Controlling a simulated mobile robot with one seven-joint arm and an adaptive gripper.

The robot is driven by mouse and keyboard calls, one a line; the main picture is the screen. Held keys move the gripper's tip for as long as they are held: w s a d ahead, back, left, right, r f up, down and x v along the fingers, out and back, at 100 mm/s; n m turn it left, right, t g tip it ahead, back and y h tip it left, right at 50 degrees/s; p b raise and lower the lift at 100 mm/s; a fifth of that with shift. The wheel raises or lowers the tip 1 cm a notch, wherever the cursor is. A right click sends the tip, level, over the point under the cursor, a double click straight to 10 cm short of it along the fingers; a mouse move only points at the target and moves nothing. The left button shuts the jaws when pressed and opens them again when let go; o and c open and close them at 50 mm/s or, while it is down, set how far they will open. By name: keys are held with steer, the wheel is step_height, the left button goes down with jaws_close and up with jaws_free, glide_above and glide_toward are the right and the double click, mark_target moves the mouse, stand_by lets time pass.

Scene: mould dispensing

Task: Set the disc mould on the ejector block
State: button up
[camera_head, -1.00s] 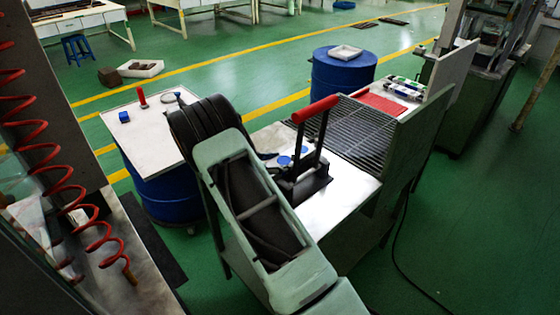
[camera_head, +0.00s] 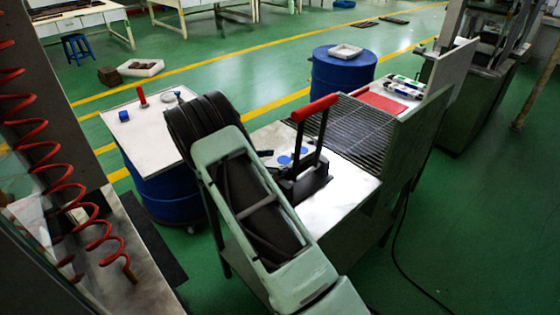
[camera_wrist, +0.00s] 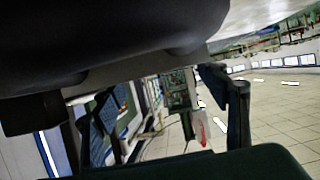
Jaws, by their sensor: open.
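A small pale round item (camera_head: 168,97), possibly the disc mould, lies at the right of the top of a left-hand stand; my arm partly crowds it. A dark fixture with a red-handled lever (camera_head: 306,185) stands on the metal bench. A light piece with round blue spots (camera_head: 284,161) sits beside it, partly hidden by my arm. I cannot tell which of these is the ejector block. My gripper is hidden behind my arm in the head view. In the wrist view my gripper (camera_wrist: 165,108) has its fingers wide apart, with nothing visible between them.
The left stand top (camera_head: 140,135) also holds a blue cube (camera_head: 124,116) and a red-knobbed item (camera_head: 141,97). A slatted grating (camera_head: 350,130), a red mat (camera_head: 383,103) and an upright panel (camera_head: 425,125) lie right of the lever. A blue drum (camera_head: 342,78) stands behind.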

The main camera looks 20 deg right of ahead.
steer(key=v, duration=1.1)
steer(key=shift+b, duration=0.4)
steer(key=shift+a, duration=0.1)
